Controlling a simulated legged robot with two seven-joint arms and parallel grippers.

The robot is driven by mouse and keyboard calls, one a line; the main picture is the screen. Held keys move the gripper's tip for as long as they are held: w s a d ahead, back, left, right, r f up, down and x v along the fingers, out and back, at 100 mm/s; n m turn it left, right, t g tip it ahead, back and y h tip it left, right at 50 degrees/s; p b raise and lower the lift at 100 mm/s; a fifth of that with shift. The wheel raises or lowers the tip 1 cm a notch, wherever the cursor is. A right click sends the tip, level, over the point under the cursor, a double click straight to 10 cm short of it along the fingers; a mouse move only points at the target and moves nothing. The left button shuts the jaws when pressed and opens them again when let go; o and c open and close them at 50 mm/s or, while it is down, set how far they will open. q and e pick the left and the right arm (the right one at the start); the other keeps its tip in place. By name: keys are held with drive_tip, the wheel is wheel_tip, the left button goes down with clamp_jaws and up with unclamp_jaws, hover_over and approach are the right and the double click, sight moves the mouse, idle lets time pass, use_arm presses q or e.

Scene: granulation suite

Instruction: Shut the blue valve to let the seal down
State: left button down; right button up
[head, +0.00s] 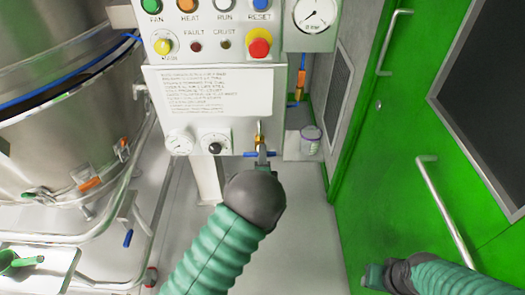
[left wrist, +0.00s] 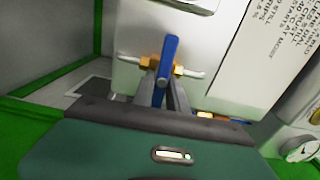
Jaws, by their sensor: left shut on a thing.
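The blue valve (head: 250,154) is a small lever on a brass fitting at the lower edge of the control panel. In the head view its handle lies about level, crossways to the brass stem above it. My left gripper (head: 262,156) is at the lever, its wrist hiding part of the view below. In the left wrist view the blue handle (left wrist: 170,58) stands between the two fingers of my left gripper (left wrist: 163,84), which is shut on it. My right gripper (head: 373,277) is low at the right, away from the valve; its fingers are too unclear to judge.
The control panel (head: 220,95) carries buttons, a red stop knob (head: 259,43) and dials. A steel vessel (head: 60,130) with pipes stands at the left. A green door (head: 400,150) with bar handles is at the right. A tray with a green scoop (head: 20,261) is lower left.

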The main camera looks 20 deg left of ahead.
use_arm(q)
drive_tip(key=shift+d+f, duration=0.2)
drive_tip(key=shift+f, duration=0.05)
drive_tip(key=c, duration=1.5)
unclamp_jaws()
drive_tip(key=shift+c, duration=0.2)
drive_tip(key=shift+o, duration=1.1)
drive_tip(key=shift+r, duration=0.1)
drive_tip(key=shift+a, duration=0.1)
